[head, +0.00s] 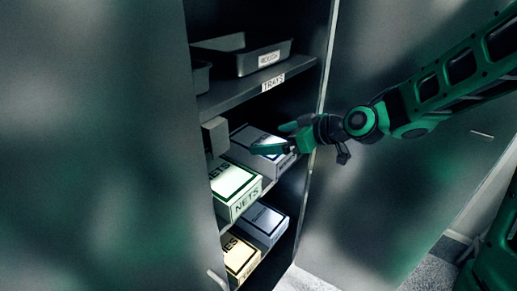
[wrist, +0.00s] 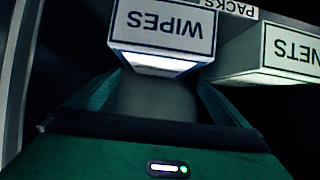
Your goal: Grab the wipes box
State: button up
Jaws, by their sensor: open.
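The wipes box (wrist: 160,28) is white with a black-framed label, upside down at the top of the wrist view. In the head view, the box at my gripper, on the right of the middle shelf, appears to be the same box (head: 250,138); its front label is mostly hidden. My gripper (head: 272,139) is open in front of that box, reaching in from the right. In the wrist view, my gripper's green fingers (wrist: 158,84) spread on both sides below the wipes box, with nothing held. I cannot tell whether they touch it.
The nets box (head: 237,190) stands close on the left; it also shows in the wrist view (wrist: 275,52). A shelf with dark trays (head: 262,58) is above. More boxes (head: 264,224) sit below. The open cabinet door (head: 375,200) is on the right.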

aim_at(261, 140)
jog(key=shift+w+a+f, duration=0.6)
jog(key=shift+w+f, duration=0.15)
jog(key=shift+w, duration=0.1)
jog(key=shift+x, duration=2.25)
jog(key=shift+d+f, duration=0.1)
jog(key=shift+d, duration=0.05)
jog(key=shift+c, duration=0.3)
jog(key=c, duration=0.9)
